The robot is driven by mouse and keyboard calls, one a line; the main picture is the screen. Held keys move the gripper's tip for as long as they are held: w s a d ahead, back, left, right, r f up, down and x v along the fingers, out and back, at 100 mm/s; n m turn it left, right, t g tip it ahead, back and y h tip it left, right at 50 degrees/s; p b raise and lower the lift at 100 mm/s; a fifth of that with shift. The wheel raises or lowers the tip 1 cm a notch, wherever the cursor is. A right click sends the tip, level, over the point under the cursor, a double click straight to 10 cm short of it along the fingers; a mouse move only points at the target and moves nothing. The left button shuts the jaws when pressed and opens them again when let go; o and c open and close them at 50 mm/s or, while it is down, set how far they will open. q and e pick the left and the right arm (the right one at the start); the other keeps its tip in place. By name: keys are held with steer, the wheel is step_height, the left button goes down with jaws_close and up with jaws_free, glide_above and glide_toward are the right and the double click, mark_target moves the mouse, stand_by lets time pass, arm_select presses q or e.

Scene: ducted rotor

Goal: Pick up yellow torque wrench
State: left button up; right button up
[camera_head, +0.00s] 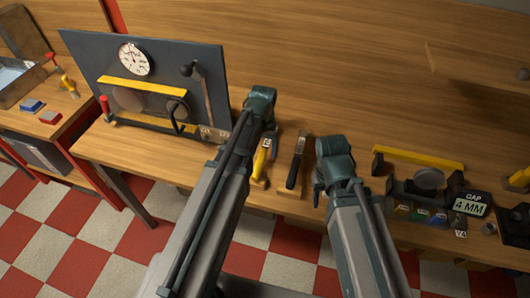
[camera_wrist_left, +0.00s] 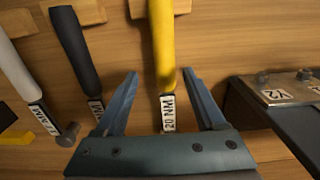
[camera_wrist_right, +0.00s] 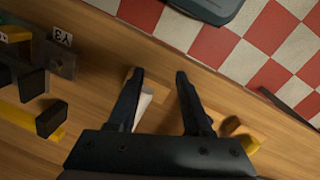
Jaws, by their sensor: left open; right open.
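The yellow torque wrench (camera_head: 260,162) lies on a small wooden rest on the bench. In the left wrist view its yellow handle (camera_wrist_left: 162,45) runs down to a metal shaft with a "20 NM" label (camera_wrist_left: 168,112). My left gripper (camera_wrist_left: 160,76) is open, one finger on each side of the wrench, with gaps showing; the wrench's lower end is hidden behind the gripper body. My right gripper (camera_wrist_right: 159,75) is open over the bench near its front edge. A pale piece (camera_wrist_right: 143,107) shows between its fingers; I cannot tell what it is.
A black-handled tool (camera_head: 296,160) lies right of the yellow wrench, and a white-handled tool (camera_wrist_left: 18,70) lies beyond it. A dark panel with a gauge (camera_head: 150,80) stands at left. A dark fixture with a "GAP 4 MM" display (camera_head: 468,204) is at right.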

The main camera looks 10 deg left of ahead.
mark_target(262, 155)
arm_select(q)
steer(key=shift+w+a+f+b, duration=0.1)
steer(key=shift+a+f+b, duration=0.1)
steer(key=shift+f+b, duration=1.15)
steer(key=shift+a+f+b, duration=0.15)
steer(key=shift+f+b, duration=1.15)
arm_select(e)
steer(key=shift+f, duration=2.65)
arm_select(q)
steer(key=shift+r, duration=0.1)
arm_select(e)
steer(key=shift+r, duration=0.1)
arm_select(q)
jaws_close()
